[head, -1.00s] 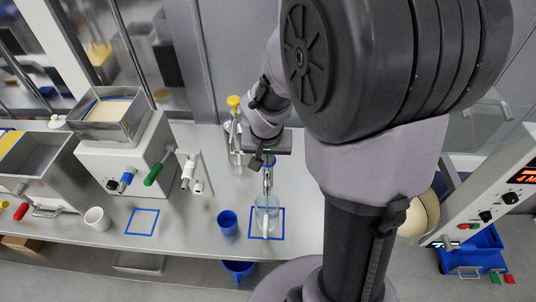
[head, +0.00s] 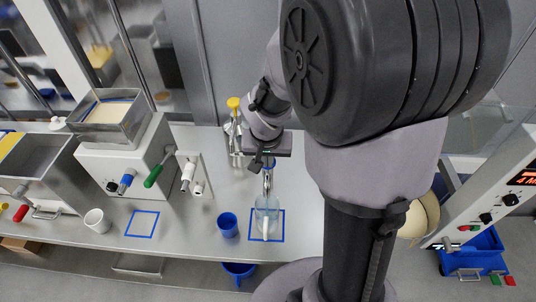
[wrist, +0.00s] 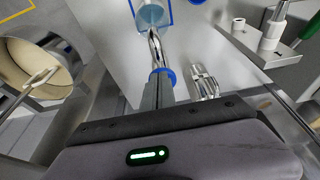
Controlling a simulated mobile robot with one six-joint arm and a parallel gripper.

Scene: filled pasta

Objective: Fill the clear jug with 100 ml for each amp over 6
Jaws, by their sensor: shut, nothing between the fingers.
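The clear jug (head: 262,228) stands on a blue outlined square on the bench, below a metal spout (head: 267,184). Its fill level is too small to read. In the wrist view the jug (wrist: 152,16) is at the top, with the spout (wrist: 155,48) and a blue ring (wrist: 163,74) in front of it. My gripper (wrist: 158,88) is shut and empty, with its fingertips close to the blue ring. Contact cannot be told. In the head view my gripper (head: 268,160) is above the spout. A panel display (head: 527,180) at the right shows a red 4, partly cut off.
A blue cup (head: 228,226) stands left of the jug. A white cup (head: 97,220) and an empty blue square (head: 142,223) are farther left. A hopper machine (head: 125,160) with blue and green handles stands behind. A yellow knob (head: 234,103) is beside my arm.

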